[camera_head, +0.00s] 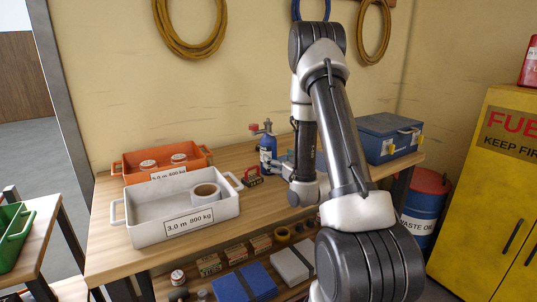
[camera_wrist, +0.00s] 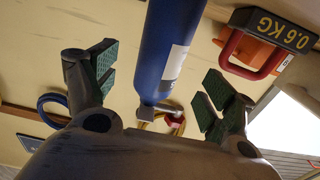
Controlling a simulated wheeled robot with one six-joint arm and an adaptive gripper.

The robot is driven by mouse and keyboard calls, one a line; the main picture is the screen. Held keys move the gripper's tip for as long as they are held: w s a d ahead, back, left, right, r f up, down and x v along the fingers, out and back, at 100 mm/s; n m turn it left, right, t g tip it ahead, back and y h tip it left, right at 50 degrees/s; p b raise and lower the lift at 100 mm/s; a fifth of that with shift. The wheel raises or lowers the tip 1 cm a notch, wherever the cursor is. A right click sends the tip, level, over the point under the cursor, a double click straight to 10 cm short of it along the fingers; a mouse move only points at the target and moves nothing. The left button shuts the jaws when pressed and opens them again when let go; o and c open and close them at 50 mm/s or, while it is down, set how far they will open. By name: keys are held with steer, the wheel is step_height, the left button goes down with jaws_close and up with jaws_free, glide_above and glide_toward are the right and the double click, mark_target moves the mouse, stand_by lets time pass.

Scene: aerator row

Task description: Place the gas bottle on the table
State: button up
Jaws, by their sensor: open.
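The gas bottle (camera_head: 267,147) is a slim blue cylinder with a pale label, a valve on top and a red knob. It stands upright on the wooden table (camera_head: 120,255), near the back wall. In the wrist view, turned upside down, the bottle (camera_wrist: 168,50) shows between the spread fingers of my gripper (camera_wrist: 160,73), with gaps visible on both sides. My gripper is open and does not appear to touch it. In the wrist view, the bottle's base is cut off by the frame edge. In the head view, my arm hides most of the gripper.
A weight with a red handle (camera_head: 253,177), marked 0.6 KG in the wrist view (camera_wrist: 272,30), sits close to the bottle. A white tray (camera_head: 150,212) and an orange tray (camera_head: 205,157) are at left. A blue toolbox (camera_head: 388,138) is at right.

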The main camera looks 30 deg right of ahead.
mark_target(268, 151)
steer(key=w, duration=0.7)
steer(key=shift+w+a, duration=0.15)
steer(key=shift+w, duration=0.05)
steer(key=shift+r, duration=0.15)
jaws_close()
